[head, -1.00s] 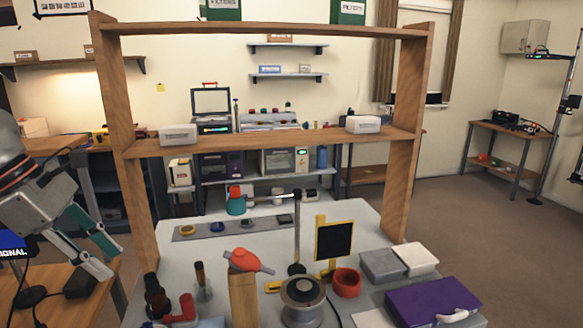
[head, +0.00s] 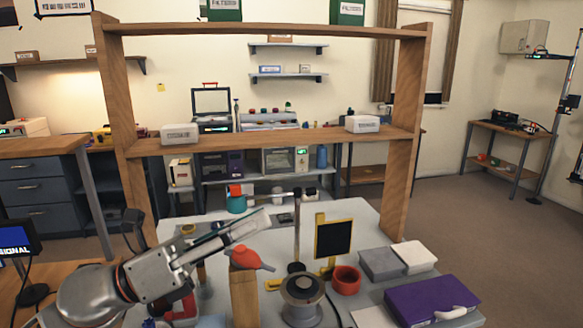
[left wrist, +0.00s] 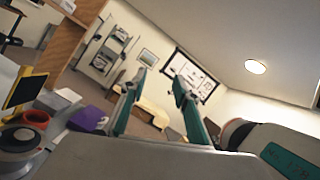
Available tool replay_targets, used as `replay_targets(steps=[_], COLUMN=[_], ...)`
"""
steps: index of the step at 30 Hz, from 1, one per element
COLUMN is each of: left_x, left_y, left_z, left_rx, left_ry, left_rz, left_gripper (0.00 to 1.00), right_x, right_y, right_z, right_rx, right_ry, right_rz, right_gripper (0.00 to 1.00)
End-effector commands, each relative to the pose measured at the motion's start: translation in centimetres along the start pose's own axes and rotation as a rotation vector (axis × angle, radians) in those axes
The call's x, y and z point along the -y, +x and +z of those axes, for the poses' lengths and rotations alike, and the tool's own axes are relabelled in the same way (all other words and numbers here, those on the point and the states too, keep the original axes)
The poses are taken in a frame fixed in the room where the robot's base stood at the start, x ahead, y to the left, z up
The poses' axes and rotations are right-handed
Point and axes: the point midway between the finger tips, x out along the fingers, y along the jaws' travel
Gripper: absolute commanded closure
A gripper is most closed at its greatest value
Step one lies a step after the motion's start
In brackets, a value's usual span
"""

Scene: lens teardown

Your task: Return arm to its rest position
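My left arm (head: 145,275) reaches in from the lower left of the head view. Its gripper (head: 258,224) points right and up over the light table, in front of the wooden shelf frame. In the left wrist view the two fingers of this gripper (left wrist: 160,79) stand apart with nothing between them. The gripper covers part of the mat and small parts behind it. My right gripper shows in neither view.
The wooden frame (head: 405,190) stands over the table. Close to the gripper are a red bulb blower (head: 246,258) on a wooden block (head: 243,300) and an upright post (head: 297,230). A black panel (head: 333,238), red ring (head: 346,281) and purple case (head: 430,302) sit further right.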

Motion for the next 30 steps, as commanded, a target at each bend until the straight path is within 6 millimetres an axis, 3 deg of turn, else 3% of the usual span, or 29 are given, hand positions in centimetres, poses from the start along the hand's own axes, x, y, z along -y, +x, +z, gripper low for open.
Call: replay_targets(steps=[4,6,11,15,19,24,30], left_x=[-2.9,-5.0,-10.6,-14.6,-16.3,-15.9,-13.8], left_y=[-2.4,-4.4,-11.4,-19.2,-26.2,-34.2,-39.5], left_z=[2.6,3.4,2.5,-1.5,-6.8,-14.1,-19.6], left_rx=[0.311,0.451,0.758,1.002,1.188,1.376,1.491], left_ry=[-0.255,-0.372,-0.638,-0.850,-1.007,-1.152,-1.231], left_rz=[0.122,0.196,0.409,0.632,0.846,1.113,1.323], left_gripper=[0.69,0.69,0.69,0.69,0.69,0.69,0.69], right_x=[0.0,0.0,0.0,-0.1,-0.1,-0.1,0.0], right_y=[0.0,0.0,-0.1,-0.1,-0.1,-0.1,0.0], right_z=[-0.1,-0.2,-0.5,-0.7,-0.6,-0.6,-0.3], right_rx=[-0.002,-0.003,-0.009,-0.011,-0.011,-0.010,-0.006], right_ry=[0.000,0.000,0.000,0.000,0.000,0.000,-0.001], right_rz=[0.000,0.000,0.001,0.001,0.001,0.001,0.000], right_gripper=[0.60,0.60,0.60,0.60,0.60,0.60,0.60])
